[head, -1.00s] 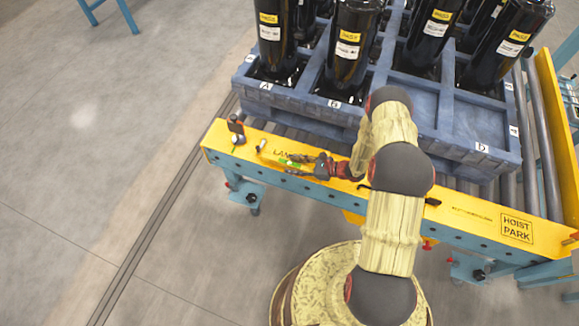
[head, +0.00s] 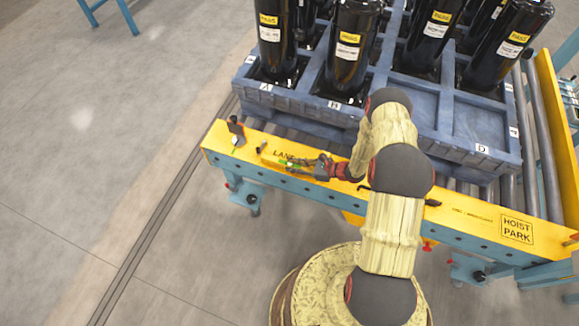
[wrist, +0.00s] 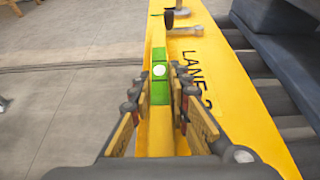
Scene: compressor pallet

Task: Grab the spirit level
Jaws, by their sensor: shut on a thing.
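The spirit level (wrist: 159,75) is a narrow yellow bar with a green block and a pale round vial spot in the wrist view. It lies lengthwise between my gripper's two fingers (wrist: 157,98). In the head view the level (head: 291,162) is a small yellow and green strip over the yellow rail top. My gripper (head: 304,164) is shut on it from the right. I cannot tell whether the level touches the rail.
The yellow rail (head: 226,143) runs along the conveyor's front. A dark clamp-like item (head: 236,127) and a small bolt-like item (head: 261,147) are on its left part. Behind is a blue crate (head: 305,107) with black cylinders (head: 352,50). Open floor lies left.

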